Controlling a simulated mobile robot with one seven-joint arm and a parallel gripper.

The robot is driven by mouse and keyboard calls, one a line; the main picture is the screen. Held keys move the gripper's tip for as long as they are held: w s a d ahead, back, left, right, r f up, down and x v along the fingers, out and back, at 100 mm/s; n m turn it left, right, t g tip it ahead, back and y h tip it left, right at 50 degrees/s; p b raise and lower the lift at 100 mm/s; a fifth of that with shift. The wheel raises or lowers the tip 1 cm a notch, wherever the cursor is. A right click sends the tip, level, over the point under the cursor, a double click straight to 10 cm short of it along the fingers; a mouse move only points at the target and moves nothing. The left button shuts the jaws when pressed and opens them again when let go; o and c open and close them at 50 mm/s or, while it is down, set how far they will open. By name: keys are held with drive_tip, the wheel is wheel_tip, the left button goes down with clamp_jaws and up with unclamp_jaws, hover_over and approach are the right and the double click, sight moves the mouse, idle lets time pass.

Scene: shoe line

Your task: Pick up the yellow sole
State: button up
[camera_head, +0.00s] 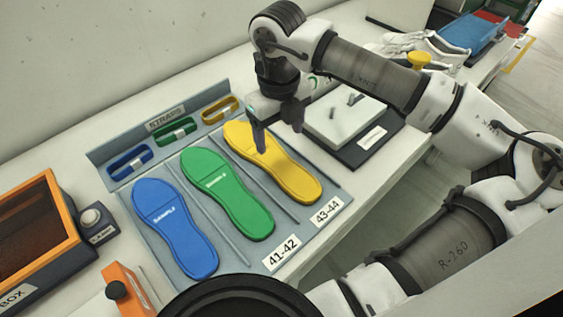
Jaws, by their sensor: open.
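The yellow sole (294,181) lies flat on the right of the grey sample board (172,217), behind the 43-44 label. My gripper (279,146) points down over the upper part of this sole, with its fingers apart. One finger overlaps the sole in the picture, and the other shows just to the right of it. The gripper looks empty. Part of the sole's upper end is hidden behind it. I cannot tell whether the fingertips touch the sole.
A green sole (229,194) and a blue sole (174,228) lie to the left, with thin dividers between. Straps (176,132) sit behind them. A dark-based fixture (366,149) stands close on the right. An orange-edged box (49,235) stands at the left.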

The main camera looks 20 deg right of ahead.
sight(280, 164)
wheel_tip(280, 164, down, 3)
drive_tip(key=shift+f, duration=0.15)
drive_tip(key=shift+s+f+p, duration=0.1)
drive_tip(key=shift+f+p, duration=1.25)
drive_tip(key=shift+f, duration=1.35)
drive_tip(key=shift+c, duration=0.4)
drive_tip(key=c, duration=0.8)
drive_tip(key=shift+r, duration=0.15)
wheel_tip(280, 164, up, 20)
drive_tip(key=b, duration=0.3)
drive_tip(key=shift+b, duration=0.35)
